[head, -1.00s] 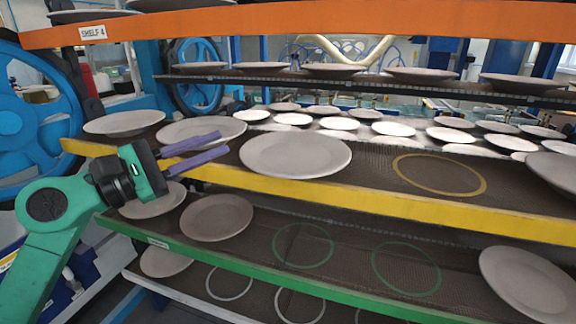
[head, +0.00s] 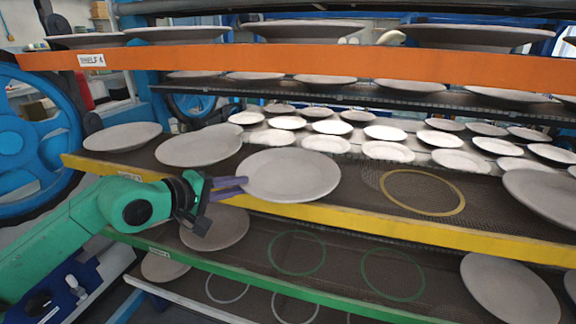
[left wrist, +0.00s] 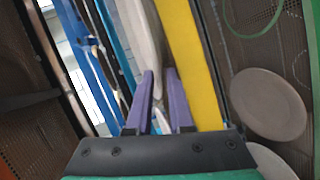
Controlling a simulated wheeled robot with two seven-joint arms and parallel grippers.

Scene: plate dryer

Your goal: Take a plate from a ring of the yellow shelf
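The yellow shelf (head: 350,218) has a yellow front edge and bears grey plates on a dark mesh. Its middle plate (head: 288,175) lies flat near the front edge. Two more plates lie to its left (head: 198,145) (head: 123,137). An empty yellow ring (head: 423,192) is to its right. My left gripper (head: 244,186) has purple fingers at the left rim of the middle plate. In the left wrist view the fingers (left wrist: 160,75) are apart, and the plate (left wrist: 143,25) shows edge-on at their tips. I cannot tell whether they touch it. My right gripper is not in view.
An orange shelf (head: 300,66) with plates is above. A green-edged shelf (head: 270,285) below holds plates and empty green rings (head: 297,253). Another plate (head: 545,192) lies at the right of the yellow shelf. A blue wheel (head: 40,135) stands at the left.

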